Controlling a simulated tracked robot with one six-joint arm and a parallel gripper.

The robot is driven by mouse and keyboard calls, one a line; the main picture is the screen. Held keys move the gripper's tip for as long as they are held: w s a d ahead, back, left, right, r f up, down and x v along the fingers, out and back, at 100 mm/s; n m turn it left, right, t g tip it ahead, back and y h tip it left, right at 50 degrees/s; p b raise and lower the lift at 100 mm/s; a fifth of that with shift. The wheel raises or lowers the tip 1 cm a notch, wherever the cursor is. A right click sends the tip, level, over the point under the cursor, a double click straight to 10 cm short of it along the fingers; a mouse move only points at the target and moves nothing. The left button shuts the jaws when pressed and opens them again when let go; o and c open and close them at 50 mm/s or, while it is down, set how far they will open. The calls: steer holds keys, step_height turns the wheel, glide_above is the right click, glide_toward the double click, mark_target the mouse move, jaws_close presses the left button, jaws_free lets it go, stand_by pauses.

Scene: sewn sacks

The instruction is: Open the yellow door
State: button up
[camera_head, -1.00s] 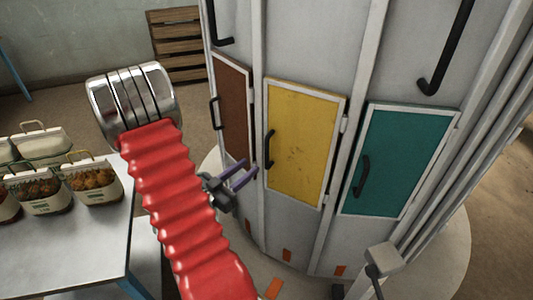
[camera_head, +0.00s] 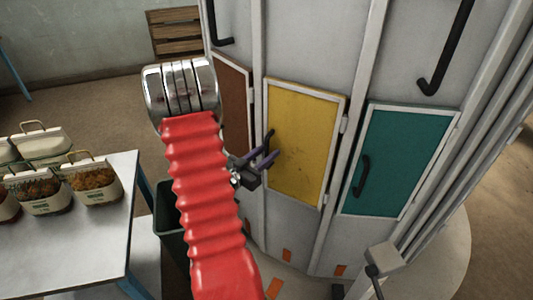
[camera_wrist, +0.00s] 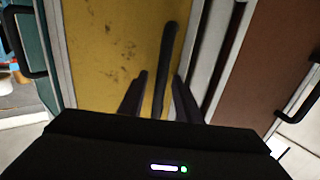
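The yellow door (camera_head: 305,140) is closed in the grey cabinet, between the brown door (camera_head: 232,110) and the teal door (camera_head: 398,160). Its black handle (camera_wrist: 166,62) is a vertical bar near the door's edge. In the head view the handle is partly hidden by my gripper. My gripper (camera_head: 268,152) is open, its purple fingers pointing at the yellow door by the handle. In the wrist view the lower part of the handle shows between the two dark fingers. I cannot tell whether either finger touches it.
A metal table (camera_head: 85,235) with sacks of food (camera_head: 95,183) stands at the left. A dark green bin (camera_head: 170,225) is on the floor beside it. A wooden crate (camera_head: 178,35) stands by the back wall. A grey post (camera_head: 383,258) rises at the front right.

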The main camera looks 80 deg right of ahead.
steer(key=shift+c, duration=0.2)
jaws_close()
stand_by(0.5)
